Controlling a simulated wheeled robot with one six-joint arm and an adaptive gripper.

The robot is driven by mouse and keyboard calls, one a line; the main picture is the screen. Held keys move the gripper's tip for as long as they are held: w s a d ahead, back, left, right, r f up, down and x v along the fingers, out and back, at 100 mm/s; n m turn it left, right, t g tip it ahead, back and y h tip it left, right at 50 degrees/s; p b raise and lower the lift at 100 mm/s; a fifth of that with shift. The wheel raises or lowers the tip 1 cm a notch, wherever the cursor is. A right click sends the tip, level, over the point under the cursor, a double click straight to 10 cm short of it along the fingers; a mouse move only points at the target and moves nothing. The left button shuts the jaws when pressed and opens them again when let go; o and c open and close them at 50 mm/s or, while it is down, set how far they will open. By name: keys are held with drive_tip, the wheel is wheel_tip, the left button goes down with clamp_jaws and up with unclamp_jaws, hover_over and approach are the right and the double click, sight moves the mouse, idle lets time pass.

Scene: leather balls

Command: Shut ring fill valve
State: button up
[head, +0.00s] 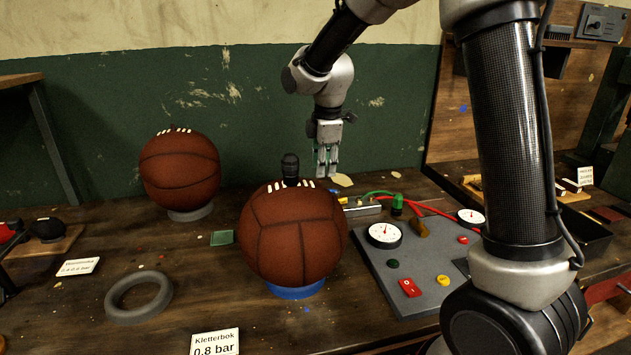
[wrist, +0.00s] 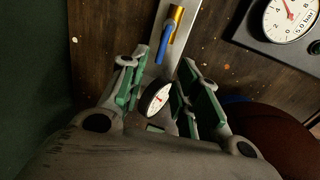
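A small valve with a brass body (wrist: 176,14) and a blue lever (wrist: 164,42) sits on a pale metal strip (wrist: 190,28) in the wrist view. The lever lies roughly along the strip. No label shows whether this is the ring fill valve. In the head view the metal block (head: 362,206) lies behind the right ball, with a small yellow and blue part (head: 342,200) at its left end. My gripper (head: 327,174) points down above the bench behind the ball.
A small dial (wrist: 155,98) shows between the fingers. The brown ball (head: 293,235) with a black fitting (head: 290,168) stands close by on a blue ring. A grey panel (head: 440,262) with gauges, buttons and hoses lies to the right. Another ball (head: 180,172) stands left.

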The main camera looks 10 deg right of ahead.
drive_tip(key=f, duration=0.2)
drive_tip(key=w+f, duration=0.1)
drive_tip(key=f, duration=0.4)
drive_tip(key=shift+w+f, duration=0.1)
drive_tip(key=shift+w, duration=0.05)
clamp_jaws()
